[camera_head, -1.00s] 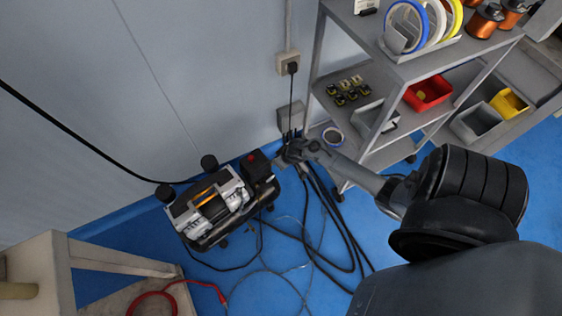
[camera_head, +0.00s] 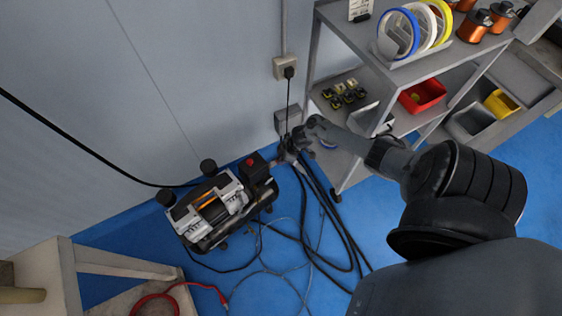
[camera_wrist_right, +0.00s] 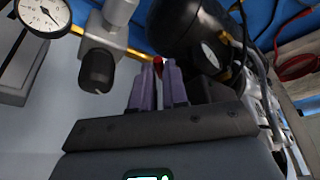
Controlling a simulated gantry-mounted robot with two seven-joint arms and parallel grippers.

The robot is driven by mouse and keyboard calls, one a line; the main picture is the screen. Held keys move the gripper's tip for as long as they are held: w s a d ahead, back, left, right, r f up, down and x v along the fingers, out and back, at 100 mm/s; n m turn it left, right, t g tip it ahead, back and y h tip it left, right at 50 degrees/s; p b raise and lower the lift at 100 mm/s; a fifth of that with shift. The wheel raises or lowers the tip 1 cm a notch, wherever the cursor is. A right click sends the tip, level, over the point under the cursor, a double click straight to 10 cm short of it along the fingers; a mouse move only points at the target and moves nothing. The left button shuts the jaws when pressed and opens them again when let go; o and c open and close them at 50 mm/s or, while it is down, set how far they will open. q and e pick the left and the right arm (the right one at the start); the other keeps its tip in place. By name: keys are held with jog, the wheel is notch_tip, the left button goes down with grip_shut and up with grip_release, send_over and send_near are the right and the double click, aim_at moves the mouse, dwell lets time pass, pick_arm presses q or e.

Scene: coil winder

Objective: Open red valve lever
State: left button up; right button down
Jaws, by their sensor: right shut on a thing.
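The red valve lever (camera_wrist_right: 158,61) shows in the right wrist view as a small red piece at the fingertips, beside a brass-coloured pipe (camera_wrist_right: 138,53). My right gripper (camera_wrist_right: 159,72) has its two purple fingers close together on the lever, which they mostly hide. In the head view, my right gripper (camera_head: 283,158) is between the compressor (camera_head: 212,205) and the wall box, and the lever cannot be made out there. My left gripper is in neither view.
A round gauge (camera_wrist_right: 44,14) and a black-capped fitting (camera_wrist_right: 97,70) are left of the fingers. A black tank (camera_wrist_right: 190,35) is close on the right. Hoses and cables (camera_head: 325,215) lie on the blue floor. A metal shelf (camera_head: 385,70) stands to the right.

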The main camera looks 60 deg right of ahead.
jog(key=n+b, duration=0.2)
jog(key=b, duration=0.1)
jog(key=w+d+n+g+y+b, duration=0.1)
jog(key=n+b, duration=0.1)
jog(key=n, duration=0.1)
jog(key=w+d+n+g+y+b, duration=0.1)
jog(key=n+b, duration=0.1)
jog(key=b, duration=0.1)
jog(key=shift+f+b, duration=0.25)
jog(key=shift+b, duration=0.05)
jog(key=shift+w+d+r+n+b, duration=0.15)
jog(key=shift+n+b, duration=0.7)
jog(key=shift+n, duration=0.05)
jog(key=c, duration=1.1)
grip_release()
jog(key=shift+c, duration=0.2)
jog(key=shift+r+y, duration=0.1)
jog(key=shift+y, duration=0.2)
